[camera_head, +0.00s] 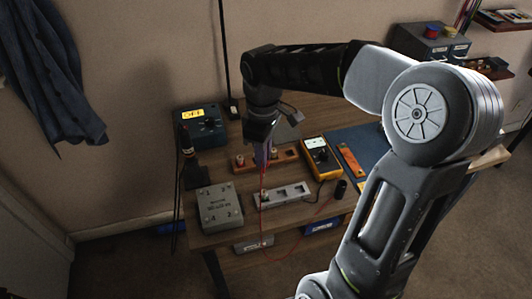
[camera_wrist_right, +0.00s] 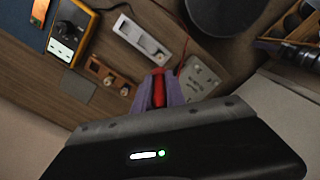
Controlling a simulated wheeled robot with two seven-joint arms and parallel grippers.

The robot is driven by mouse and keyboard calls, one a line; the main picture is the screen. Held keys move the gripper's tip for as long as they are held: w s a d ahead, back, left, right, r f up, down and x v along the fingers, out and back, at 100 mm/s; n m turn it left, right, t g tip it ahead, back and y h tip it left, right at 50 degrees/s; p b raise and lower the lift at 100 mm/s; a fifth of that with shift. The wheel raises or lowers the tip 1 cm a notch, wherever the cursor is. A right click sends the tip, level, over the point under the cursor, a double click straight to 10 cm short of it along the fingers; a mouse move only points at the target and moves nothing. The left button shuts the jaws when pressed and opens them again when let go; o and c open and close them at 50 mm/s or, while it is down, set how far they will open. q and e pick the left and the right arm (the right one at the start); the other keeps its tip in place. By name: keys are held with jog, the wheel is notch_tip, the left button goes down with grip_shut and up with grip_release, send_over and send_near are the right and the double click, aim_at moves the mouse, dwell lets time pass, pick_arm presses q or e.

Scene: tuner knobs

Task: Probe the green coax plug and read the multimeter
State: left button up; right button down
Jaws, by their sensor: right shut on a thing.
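My right gripper (camera_head: 262,152) hangs above the wooden workbench, near the wooden block. Its purple fingers (camera_wrist_right: 158,92) are shut on a red probe (camera_wrist_right: 158,88). A thin red lead (camera_head: 262,205) runs down from it and loops below the bench's front edge. The yellow multimeter (camera_head: 321,158) lies to the right of the gripper, with a pale display that is too small to read; it also shows in the wrist view (camera_wrist_right: 70,32). No plug can be made out as green. My left gripper is not in view.
The wooden block (camera_head: 288,155) and a grey slotted block (camera_head: 290,193) carry small fittings. A grey numbered box (camera_head: 220,210) stands at front left. A blue device (camera_head: 203,128) reads OFF. A black cylinder (camera_head: 340,188) stands at right. A blue mat (camera_head: 367,142) lies behind it.

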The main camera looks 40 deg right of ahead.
aim_at(264, 171)
jog(key=shift+f, duration=0.1)
notch_tip(264, 171, down, 4)
jog(key=b, duration=0.3)
jog(key=shift+f+b, duration=0.2)
jog(key=shift+b, duration=0.2)
jog(key=shift+f, duration=0.4)
dwell(0.8)
jog(key=shift+f+b, duration=0.3)
dwell(0.7)
jog(key=shift+s, duration=0.1)
dwell(1.7)
jog(key=shift+r+p, duration=2.15)
jog(key=shift+r, duration=0.35)
